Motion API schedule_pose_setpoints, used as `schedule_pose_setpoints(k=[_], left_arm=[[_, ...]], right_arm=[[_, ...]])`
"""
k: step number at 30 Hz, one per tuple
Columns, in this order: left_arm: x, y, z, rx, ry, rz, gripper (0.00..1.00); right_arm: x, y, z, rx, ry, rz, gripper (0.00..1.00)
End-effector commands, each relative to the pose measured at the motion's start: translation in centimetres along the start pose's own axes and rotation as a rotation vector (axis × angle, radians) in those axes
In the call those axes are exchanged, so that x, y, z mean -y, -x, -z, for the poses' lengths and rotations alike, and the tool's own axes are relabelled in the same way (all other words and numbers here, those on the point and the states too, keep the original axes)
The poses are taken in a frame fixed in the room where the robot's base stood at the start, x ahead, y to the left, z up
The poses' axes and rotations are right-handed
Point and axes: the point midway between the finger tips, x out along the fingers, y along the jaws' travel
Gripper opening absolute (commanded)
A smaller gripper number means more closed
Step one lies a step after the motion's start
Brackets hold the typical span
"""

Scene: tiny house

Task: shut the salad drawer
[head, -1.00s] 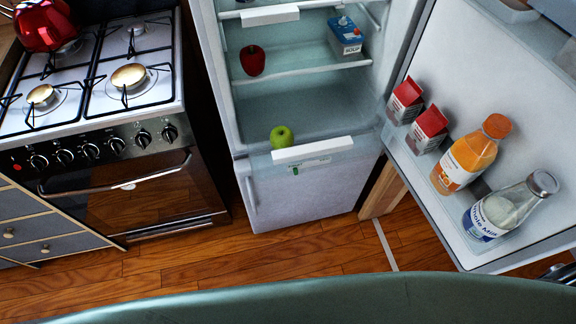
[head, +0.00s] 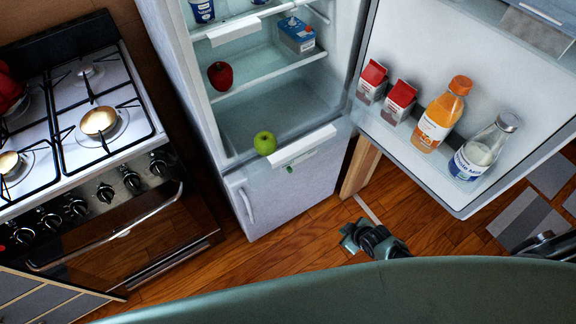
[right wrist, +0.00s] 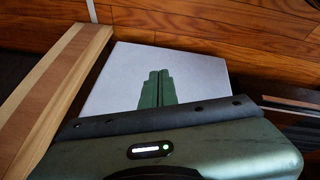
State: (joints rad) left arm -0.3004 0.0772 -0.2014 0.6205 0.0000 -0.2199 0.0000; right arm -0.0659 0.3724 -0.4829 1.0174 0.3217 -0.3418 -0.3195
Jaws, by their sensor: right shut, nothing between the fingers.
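The salad drawer (head: 299,148) is the clear bin at the bottom of the open fridge, with a white front strip. It stands pulled out, its front jutting past the lower door. A green apple (head: 265,143) shows at its left front; whether it lies inside is hard to tell. My right gripper (head: 350,238) is low over the floor, in front of the fridge and below the drawer, apart from it. In the right wrist view its green fingers (right wrist: 157,88) are together and empty, before a pale panel.
The fridge door (head: 490,75) is open to the right, holding two cartons, an orange juice bottle (head: 440,115) and a milk bottle (head: 483,150). A stove (head: 85,130) stands left. A wooden post (head: 361,167) is beside the lower fridge door (head: 295,195). Wooden floor in front is clear.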

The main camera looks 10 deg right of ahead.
Motion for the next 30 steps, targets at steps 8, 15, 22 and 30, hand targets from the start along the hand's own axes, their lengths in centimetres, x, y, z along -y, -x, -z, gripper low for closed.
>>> schedule_pose_setpoints(k=[8,15,22,30], left_arm=[[0.0,3.6,0.3,0.001,0.000,0.000,0.83],[0.1,6.9,0.5,0.001,0.000,0.000,0.83],[0.3,7.9,0.6,0.002,0.000,0.002,0.83],[0.4,8.4,0.6,0.002,0.000,0.003,0.83]], right_arm=[[-7.1,9.3,17.0,-0.225,0.377,0.016,0.00],[-5.0,22.9,25.2,-0.362,0.842,0.165,0.00],[-2.1,28.8,24.7,-0.394,1.024,0.275,0.00],[-0.5,26.7,25.1,-0.398,1.034,0.288,0.00]])
